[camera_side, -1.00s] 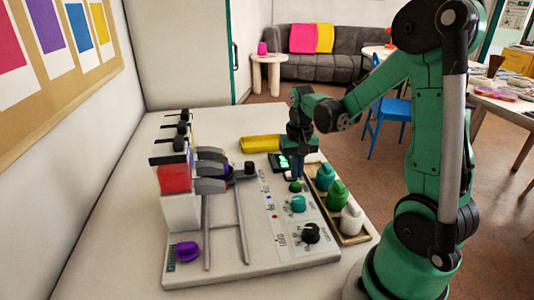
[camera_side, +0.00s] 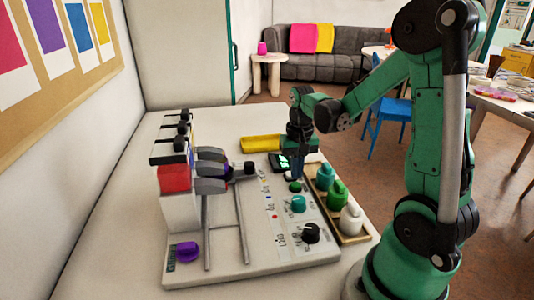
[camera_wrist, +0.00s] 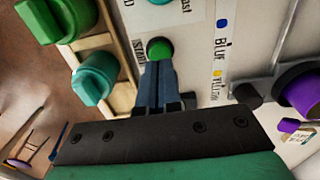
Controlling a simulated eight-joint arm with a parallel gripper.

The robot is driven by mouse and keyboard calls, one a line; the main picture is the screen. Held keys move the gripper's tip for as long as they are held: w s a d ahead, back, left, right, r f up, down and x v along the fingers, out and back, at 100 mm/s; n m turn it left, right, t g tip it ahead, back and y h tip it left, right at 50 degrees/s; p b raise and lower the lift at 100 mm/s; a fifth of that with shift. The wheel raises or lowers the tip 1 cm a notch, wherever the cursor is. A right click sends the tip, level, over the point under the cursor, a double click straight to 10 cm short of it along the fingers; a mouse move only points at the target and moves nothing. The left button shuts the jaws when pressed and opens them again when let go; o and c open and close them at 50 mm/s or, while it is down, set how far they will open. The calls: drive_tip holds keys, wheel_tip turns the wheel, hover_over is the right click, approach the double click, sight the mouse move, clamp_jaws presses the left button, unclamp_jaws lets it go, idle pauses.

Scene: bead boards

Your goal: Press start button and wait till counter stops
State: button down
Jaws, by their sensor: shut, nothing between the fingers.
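The green start button (camera_side: 295,187) is a small round dome on the white control panel. It also shows in the wrist view (camera_wrist: 160,47), with the word START partly readable beside it. My gripper (camera_side: 296,175) points down with its dark blue fingers together and empty. In the wrist view, the fingertips (camera_wrist: 157,68) reach the near edge of the button. I cannot tell whether they touch it or hover just above. The counter display (camera_side: 280,161), a dark screen with a greenish glow, sits behind the gripper. Its digits are partly hidden and too small to read.
A teal knob (camera_side: 298,203) and a black knob (camera_side: 311,233) stand on the panel near the button. Bead dispensers (camera_side: 175,175) and rails stand left. A yellow tray (camera_side: 262,143) lies behind.

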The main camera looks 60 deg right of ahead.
sight(295, 184)
drive_tip(key=shift+f, duration=1.25)
idle(0.6)
drive_tip(key=shift+r, duration=3.55)
drive_tip(key=a+r+n+t, duration=0.1)
drive_tip(key=a+n+t, duration=0.2)
drive_tip(key=a, duration=0.5)
drive_tip(key=a+r+n+t, duration=0.2)
drive_tip(key=a+n+t, duration=0.2)
drive_tip(key=a+n, duration=0.2)
drive_tip(key=shift+a+r, duration=0.3)
drive_tip(key=shift+a, duration=0.65)
drive_tip(key=shift+w, duration=0.1)
